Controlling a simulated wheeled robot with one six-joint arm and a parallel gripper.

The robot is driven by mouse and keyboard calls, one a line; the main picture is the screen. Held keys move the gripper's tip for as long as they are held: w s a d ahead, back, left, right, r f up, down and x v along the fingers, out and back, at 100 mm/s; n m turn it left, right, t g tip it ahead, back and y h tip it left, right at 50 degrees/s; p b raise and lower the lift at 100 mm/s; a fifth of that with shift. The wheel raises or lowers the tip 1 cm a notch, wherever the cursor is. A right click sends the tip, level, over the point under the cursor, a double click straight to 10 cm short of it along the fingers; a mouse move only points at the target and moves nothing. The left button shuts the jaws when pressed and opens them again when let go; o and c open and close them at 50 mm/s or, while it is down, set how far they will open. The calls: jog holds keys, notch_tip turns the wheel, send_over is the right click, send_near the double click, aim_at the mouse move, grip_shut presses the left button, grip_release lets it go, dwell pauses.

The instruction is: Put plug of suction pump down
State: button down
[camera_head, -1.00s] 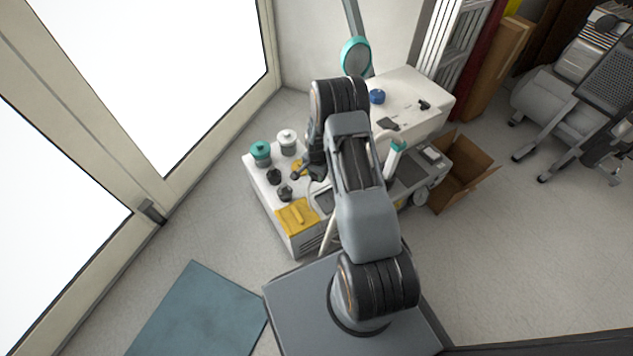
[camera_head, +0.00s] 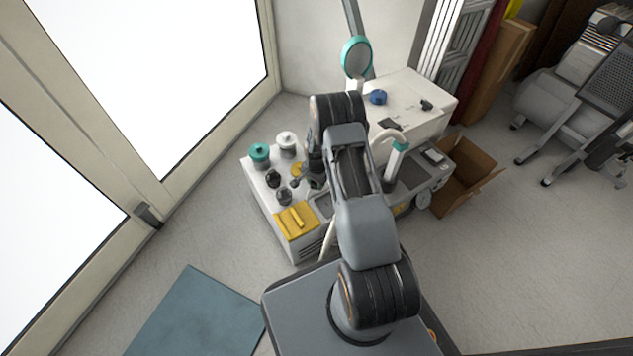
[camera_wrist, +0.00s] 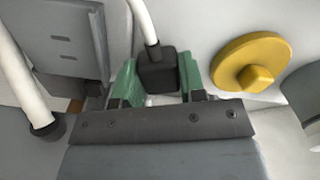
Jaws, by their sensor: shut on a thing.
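In the wrist view, the plug (camera_wrist: 157,70) is a small black block with a pale hose or cable (camera_wrist: 143,22) rising from its top. My gripper (camera_wrist: 157,80) has green finger pads on both sides of the plug and is shut on it. A white surface lies behind and below the plug. In the head view, the suction pump unit (camera_head: 270,205) is a white cabinet with several caps and a yellow block on top. My arm hangs over its right part and hides most of my gripper and the plug.
A yellow round knob (camera_wrist: 252,64) is right of the plug. A thick white tube (camera_wrist: 22,80) is at the left. In the head view are a teal-capped jar (camera_head: 259,154), a yellow block (camera_head: 297,220) and an open cardboard box (camera_head: 468,180). A blue mat (camera_head: 195,315) lies on clear floor.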

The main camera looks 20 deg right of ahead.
jog(key=shift+f+b, duration=0.3)
jog(key=shift+f, duration=0.15)
jog(key=c, duration=0.7)
grip_release()
jog(key=shift+r, duration=0.1)
jog(key=s+a+r+n+p, duration=0.2)
jog(key=r, duration=0.8)
jog(key=s+a+r+n+t+p, duration=0.1)
jog(key=s+a+r+p, duration=0.1)
jog(key=r, duration=0.9)
jog(key=s+a+r+n+p, duration=0.1)
jog(key=r+n+p, duration=0.1)
jog(key=r, duration=0.8)
jog(key=s+a+r+n, duration=0.2)
jog(key=s+r, duration=0.3)
jog(key=s, duration=0.3)
jog(key=s+a+r+n+t, duration=0.1)
jog(key=s+a+r+n, duration=0.2)
jog(key=s+r+n, duration=0.2)
jog(key=s, duration=0.3)
jog(key=shift+s+a+t, duration=0.25)
jog(key=shift+s+t, duration=0.05)
jog(key=shift+s, duration=0.1)
